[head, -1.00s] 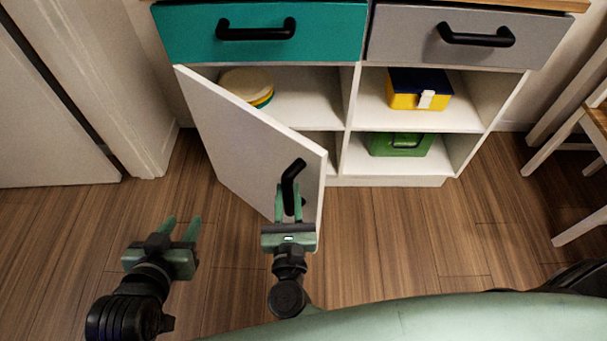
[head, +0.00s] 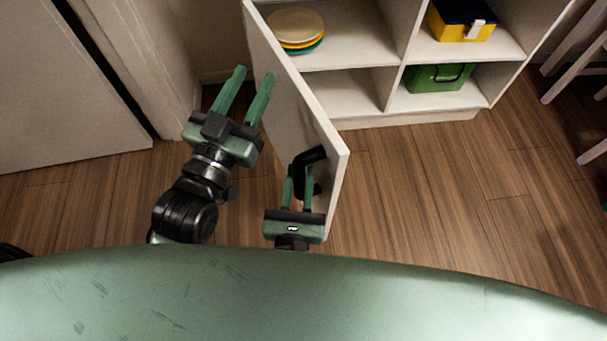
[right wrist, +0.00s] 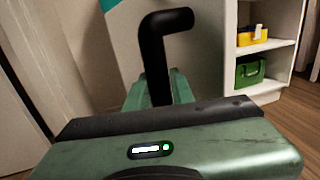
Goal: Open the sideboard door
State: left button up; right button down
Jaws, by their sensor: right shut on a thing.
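The white sideboard door (head: 290,95) stands swung open on its left side, seen nearly edge-on in the head view. Its black handle (head: 305,165) is on the door's outer face near the free edge. My right gripper (head: 300,185) is shut on this handle; the handle (right wrist: 154,60) also rises between its fingers (right wrist: 158,90) in the right wrist view. My left gripper (head: 251,85) is open and empty, left of the door, fingers pointing up the picture. The sideboard (head: 390,122) shows its open compartments to the right of the door.
Stacked plates (head: 296,28) sit on the upper left shelf. A yellow and blue box (head: 461,22) and a green box (head: 438,78) are in the right compartments. A chair (head: 592,150) stands at far right. The floor (head: 430,180) before the sideboard is clear.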

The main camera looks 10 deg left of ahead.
jog(key=shift+a+r, duration=0.15)
jog(key=shift+a, duration=0.1)
jog(key=shift+w, duration=0.1)
jog(key=c, duration=1.2)
grip_release()
jog(key=shift+d, duration=0.15)
